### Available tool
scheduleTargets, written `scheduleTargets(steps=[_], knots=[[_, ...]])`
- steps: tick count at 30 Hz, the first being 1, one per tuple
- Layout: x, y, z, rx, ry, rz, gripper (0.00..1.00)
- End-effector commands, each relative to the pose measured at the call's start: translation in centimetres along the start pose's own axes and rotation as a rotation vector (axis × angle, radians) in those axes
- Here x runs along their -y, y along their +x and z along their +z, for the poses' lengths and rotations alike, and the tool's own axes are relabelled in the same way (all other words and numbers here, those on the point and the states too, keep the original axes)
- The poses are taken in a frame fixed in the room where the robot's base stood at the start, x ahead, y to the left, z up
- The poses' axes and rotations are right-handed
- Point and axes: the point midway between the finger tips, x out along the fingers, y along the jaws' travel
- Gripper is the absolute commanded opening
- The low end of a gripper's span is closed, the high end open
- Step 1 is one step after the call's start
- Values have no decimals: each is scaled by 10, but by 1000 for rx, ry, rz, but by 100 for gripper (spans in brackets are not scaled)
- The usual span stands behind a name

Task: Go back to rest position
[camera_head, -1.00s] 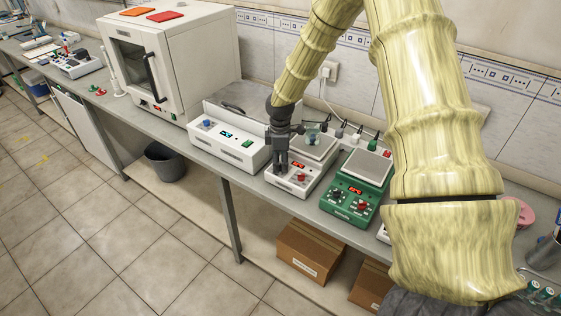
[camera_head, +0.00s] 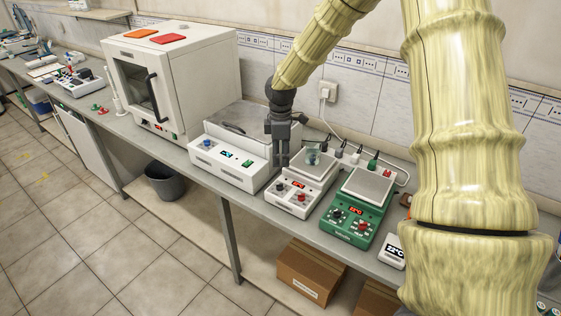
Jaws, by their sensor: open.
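My gripper (camera_head: 282,160) is dark grey and points straight down at the end of my arm. It hangs above the bench, over the left rear of a white hotplate stirrer (camera_head: 291,197). Its jaws are empty. A small glass beaker (camera_head: 313,156) with greenish contents stands on that stirrer's plate, just right of the gripper and apart from it. The stirrer has an orange-red lit display and dark and red knobs on its front.
A green hotplate stirrer (camera_head: 345,221) stands to the right, with a small white display unit (camera_head: 392,250) beside it. A white water bath (camera_head: 226,164) is left of the gripper, then a large white oven (camera_head: 172,85). Cables run behind the stirrers. Cardboard boxes sit below.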

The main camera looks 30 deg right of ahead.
Motion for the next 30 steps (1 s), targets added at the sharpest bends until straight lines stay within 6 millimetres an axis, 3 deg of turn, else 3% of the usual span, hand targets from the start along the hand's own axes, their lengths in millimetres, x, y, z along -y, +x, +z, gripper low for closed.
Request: scheduleTargets(steps=[17, 20, 23, 30], knots=[[0, -2, 0, 0, 0, 0, 43], [4, 5, -2, -2, 7, -3, 43], [17, 27, -11, -10, 36, -10, 43], [90, 126, -40, -49, 209, -46, 43]])
